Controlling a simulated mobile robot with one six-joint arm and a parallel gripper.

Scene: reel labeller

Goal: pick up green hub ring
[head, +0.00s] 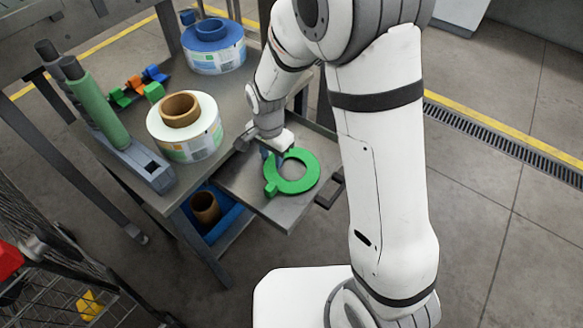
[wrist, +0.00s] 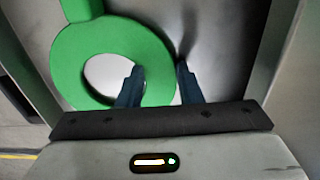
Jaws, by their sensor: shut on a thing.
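The green hub ring (head: 313,175) is a flat ring with a small tab, over the grey tray-like shelf (head: 245,187) at the table's side. In the wrist view the ring (wrist: 75,55) fills the left half, with its tab pointing up. My gripper (head: 274,157) is at the ring's upper left edge in the head view. In the wrist view my gripper (wrist: 160,80) has one finger in the ring's hole and the other outside its rim, shut on the band between them. I cannot tell whether the ring touches the shelf.
A white label reel with a brown core (head: 205,137) and a blue-cored reel (head: 228,62) stand on the table. A blue bin (head: 226,222) with a brown core sits below. Floor at right is clear.

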